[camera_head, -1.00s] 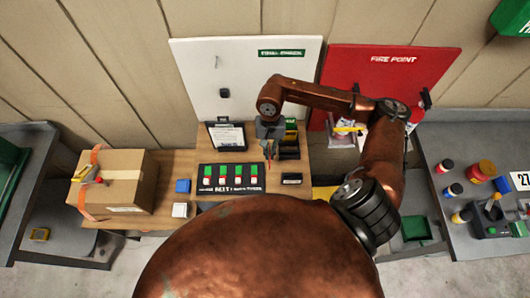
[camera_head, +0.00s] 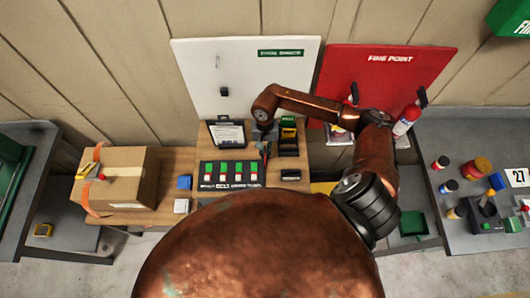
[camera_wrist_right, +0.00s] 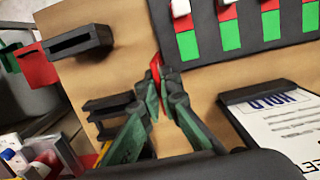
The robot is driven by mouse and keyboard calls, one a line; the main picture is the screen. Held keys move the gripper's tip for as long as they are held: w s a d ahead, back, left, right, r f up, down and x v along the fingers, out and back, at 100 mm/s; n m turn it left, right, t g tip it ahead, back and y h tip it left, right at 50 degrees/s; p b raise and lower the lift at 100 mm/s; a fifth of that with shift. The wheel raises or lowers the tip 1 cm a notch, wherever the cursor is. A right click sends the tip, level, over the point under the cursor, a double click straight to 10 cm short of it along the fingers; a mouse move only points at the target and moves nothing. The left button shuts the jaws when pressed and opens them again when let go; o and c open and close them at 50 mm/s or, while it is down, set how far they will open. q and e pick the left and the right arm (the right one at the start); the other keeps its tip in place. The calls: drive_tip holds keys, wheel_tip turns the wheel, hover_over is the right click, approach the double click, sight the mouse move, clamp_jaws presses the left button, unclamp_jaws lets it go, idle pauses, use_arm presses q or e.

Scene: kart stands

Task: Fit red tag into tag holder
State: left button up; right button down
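My right gripper (camera_head: 265,150) is over the wooden table. In the right wrist view its green and dark fingers (camera_wrist_right: 164,88) close on a thin red piece (camera_wrist_right: 155,68), which looks like the red tag seen edge-on; its lower part is hidden between the fingers. A dark slotted block (camera_wrist_right: 78,42), likely the tag holder, lies left of the fingertips in that view, apart from them; it shows in the head view (camera_head: 291,175). My left gripper is not in view.
A dark panel (camera_head: 211,186) with green, red and white tags lies left of the gripper in the head view. A clipboard (camera_head: 228,133) stands behind it. A dark tiered rack (camera_head: 289,149) is at the right. A cardboard box (camera_head: 125,180) sits at the left.

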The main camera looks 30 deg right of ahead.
drive_tip(key=c, duration=2.2)
unclamp_jaws()
drive_tip(key=shift+o, duration=0.2)
